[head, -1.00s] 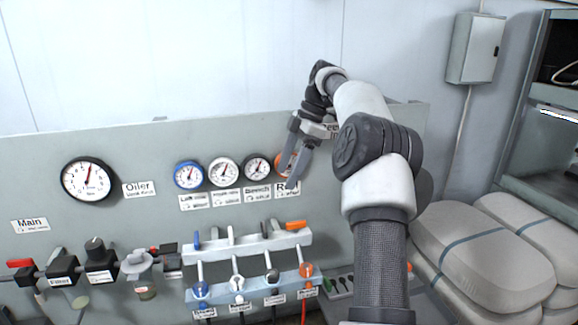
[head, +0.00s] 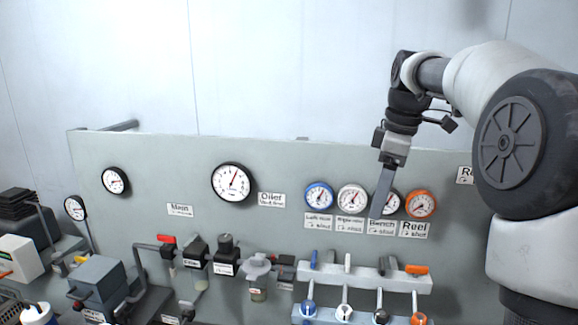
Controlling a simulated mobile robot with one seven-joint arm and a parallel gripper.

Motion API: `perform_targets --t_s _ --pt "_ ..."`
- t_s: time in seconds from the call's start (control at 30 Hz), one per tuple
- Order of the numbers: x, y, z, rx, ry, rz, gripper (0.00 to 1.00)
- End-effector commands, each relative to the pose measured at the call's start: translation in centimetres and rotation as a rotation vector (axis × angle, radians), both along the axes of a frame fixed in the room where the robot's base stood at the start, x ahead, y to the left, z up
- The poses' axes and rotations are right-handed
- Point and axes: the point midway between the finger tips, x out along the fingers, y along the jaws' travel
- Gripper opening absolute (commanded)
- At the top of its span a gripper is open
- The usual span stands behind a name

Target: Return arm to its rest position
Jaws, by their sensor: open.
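My gripper (head: 383,190) hangs with its fingers pointing down in front of the grey gauge panel (head: 140,155). In the head view it overlaps the space between the white gauge (head: 352,197) and the black-rimmed gauge (head: 391,203), partly covering the latter. Its fingers line up with each other from this side, and nothing shows between them. My arm comes in from the right edge and bends over at the top.
The blue gauge (head: 319,196), orange gauge (head: 421,204) and large Oiler gauge (head: 233,182) line the panel. Below sit the valve manifold (head: 360,278) and the red-handled main valve (head: 166,240). A grey box (head: 99,275) stands lower left. The wall above is clear.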

Motion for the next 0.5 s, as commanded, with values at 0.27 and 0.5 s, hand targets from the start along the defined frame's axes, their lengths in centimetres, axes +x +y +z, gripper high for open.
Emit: perform_targets --t_s 0.27,0.5 --pt "-12.1 6.4 2.5 -0.098 -0.158 -0.285 0.67" --pt "-21.9 6.9 -0.9 0.04 -0.283 -0.681 0.67"
